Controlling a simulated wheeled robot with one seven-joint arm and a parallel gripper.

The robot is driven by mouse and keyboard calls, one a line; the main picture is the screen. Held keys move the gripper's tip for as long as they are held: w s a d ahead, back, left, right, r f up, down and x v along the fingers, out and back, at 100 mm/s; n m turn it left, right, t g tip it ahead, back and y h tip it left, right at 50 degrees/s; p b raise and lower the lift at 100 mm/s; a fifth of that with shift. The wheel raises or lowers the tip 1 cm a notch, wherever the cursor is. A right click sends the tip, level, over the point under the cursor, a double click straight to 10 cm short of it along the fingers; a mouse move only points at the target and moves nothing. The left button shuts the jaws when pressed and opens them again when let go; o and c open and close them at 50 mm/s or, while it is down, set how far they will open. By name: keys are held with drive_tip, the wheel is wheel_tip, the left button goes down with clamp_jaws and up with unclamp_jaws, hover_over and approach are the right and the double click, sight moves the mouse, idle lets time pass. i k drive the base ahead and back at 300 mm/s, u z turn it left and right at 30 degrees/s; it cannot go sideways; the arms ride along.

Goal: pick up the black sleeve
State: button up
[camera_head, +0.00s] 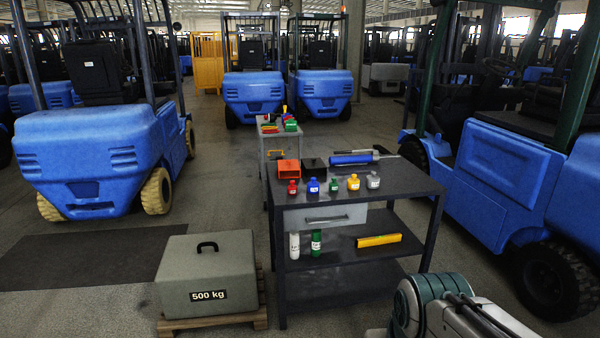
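The black sleeve (314,168) looks like a small dark box-shaped piece. It lies on the top of the dark workbench (397,186), towards the back left, just right of an orange hollow sleeve (289,169). Whether it touches the orange one I cannot tell. Its dark colour blends with the bench top, so its opening is hard to make out. Part of my arm shows at the bottom right, in front of the bench, but my gripper is not in view.
Small bottles, red (292,188), blue (313,186), green, yellow and white, line the bench's front. A blue-handled tool (352,159) lies behind them. A grey 500 kg weight (207,276) stands on a pallet at left. Blue forklifts (520,165) flank the bench.

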sight(310, 166)
drive_tip(key=z, duration=0.1)
drive_tip(key=i, duration=3.15)
drive_tip(key=z, duration=0.1)
